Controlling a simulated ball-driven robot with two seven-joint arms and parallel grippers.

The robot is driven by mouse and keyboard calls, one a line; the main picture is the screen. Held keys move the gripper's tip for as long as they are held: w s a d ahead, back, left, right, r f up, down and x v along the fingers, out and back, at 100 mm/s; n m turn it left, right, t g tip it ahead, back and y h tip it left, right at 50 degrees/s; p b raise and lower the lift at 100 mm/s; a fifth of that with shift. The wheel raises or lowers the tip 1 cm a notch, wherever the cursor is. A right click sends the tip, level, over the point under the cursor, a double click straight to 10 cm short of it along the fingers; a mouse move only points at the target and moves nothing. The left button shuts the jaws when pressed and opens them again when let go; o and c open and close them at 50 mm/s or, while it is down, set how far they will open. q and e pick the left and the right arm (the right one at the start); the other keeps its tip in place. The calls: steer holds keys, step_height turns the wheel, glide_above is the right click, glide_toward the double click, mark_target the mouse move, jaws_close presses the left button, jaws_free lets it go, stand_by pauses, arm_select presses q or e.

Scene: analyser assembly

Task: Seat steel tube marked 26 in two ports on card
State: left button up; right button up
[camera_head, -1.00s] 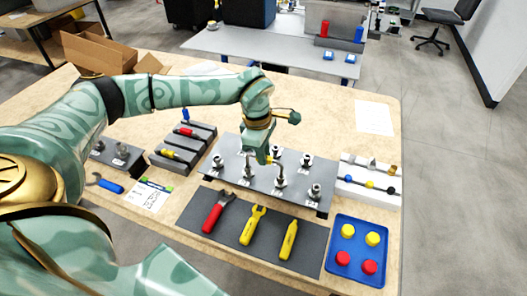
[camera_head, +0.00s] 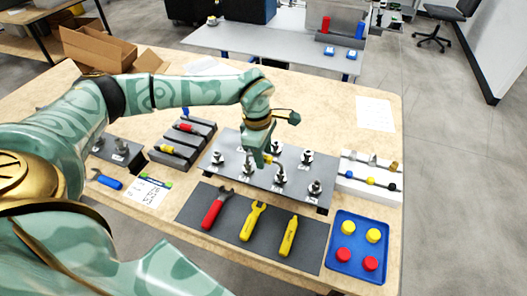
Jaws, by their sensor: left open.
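One port (camera_head: 280,176) stands just right of my left gripper and another (camera_head: 315,188) near the right end. My left gripper (camera_head: 262,163) points down over the middle of the card, low among the ports. It is open; its fingertips are small and partly hide the ports behind. I cannot make out the steel tube marked 26 or its number clearly. My right gripper is not in view.
In front of the card, a dark mat (camera_head: 265,262) holds red-handled and yellow tools. A blue tray (camera_head: 338,260) with red and yellow caps stands at right. A white rack (camera_head: 360,188) lies beyond it, grey racks (camera_head: 187,133) at left. The bench's far right is mostly clear.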

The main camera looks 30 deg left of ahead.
arm_select(q)
step_height(320, 180, up, 16)
steer(key=a+p, duration=0.2)
steer(key=p, duration=0.1)
steer(key=shift+s, duration=0.2)
steer(key=shift+s, duration=0.1)
